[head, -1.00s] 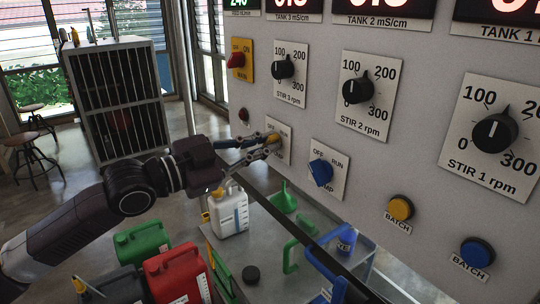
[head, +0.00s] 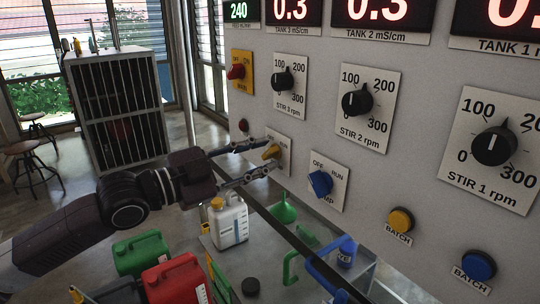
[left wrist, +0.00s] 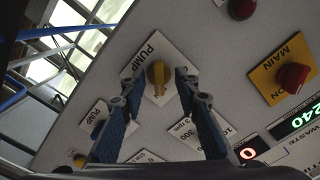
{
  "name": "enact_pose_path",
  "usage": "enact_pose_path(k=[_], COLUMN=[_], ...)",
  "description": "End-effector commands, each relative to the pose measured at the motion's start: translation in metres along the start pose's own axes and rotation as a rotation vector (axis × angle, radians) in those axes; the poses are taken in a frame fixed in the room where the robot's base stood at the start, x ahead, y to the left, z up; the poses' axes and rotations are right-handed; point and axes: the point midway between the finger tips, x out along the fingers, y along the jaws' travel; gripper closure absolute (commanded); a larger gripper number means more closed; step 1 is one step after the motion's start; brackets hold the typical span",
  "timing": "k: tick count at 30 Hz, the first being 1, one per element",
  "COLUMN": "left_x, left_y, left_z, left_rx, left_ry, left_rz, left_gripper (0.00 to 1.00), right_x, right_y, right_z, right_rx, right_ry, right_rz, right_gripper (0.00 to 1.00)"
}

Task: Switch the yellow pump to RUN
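The yellow pump knob (head: 271,151) sits on a white plate (head: 284,158) on the grey panel. Its handle slants up to the right, toward the RUN side; the plate's words are partly hidden. In the left wrist view the yellow knob (left wrist: 158,76) stands between the fingertips, its handle pointing down the picture. My left gripper (head: 266,157) is open around the knob, with a gap on both sides in the left wrist view (left wrist: 184,84). My right gripper is not in view.
The blue pump knob (head: 320,183) is close to the right, pointing toward OFF. A red MAIN knob (head: 236,72) and the STIR 3 dial (head: 283,80) are above. Below are a white jug (head: 229,222), a green funnel (head: 284,208) and a red can (head: 178,280).

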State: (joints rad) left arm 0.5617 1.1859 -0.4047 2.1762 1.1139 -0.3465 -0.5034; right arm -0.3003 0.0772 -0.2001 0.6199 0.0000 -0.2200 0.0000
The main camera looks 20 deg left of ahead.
Motion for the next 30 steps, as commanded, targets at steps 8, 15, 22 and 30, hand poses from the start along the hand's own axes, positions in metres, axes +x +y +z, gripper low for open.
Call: enact_pose_path(k=[8,15,22,30], left_x=[-0.034,-0.054,-0.06,-0.06], left_y=[0.004,0.003,0.001,0.001], left_z=[0.005,0.003,0.0,-0.001], left_rx=[0.004,0.004,-0.001,0.0], left_ry=[-0.006,-0.005,-0.001,0.0], left_rz=[0.004,0.004,0.002,0.002], left_gripper=[0.71,0.71,0.71,0.71], right_x=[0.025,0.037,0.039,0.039], right_y=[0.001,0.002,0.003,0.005], right_z=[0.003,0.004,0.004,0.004], right_rx=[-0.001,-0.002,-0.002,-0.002], right_ry=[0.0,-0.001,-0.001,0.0], right_rz=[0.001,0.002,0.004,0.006], right_gripper=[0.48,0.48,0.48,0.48])
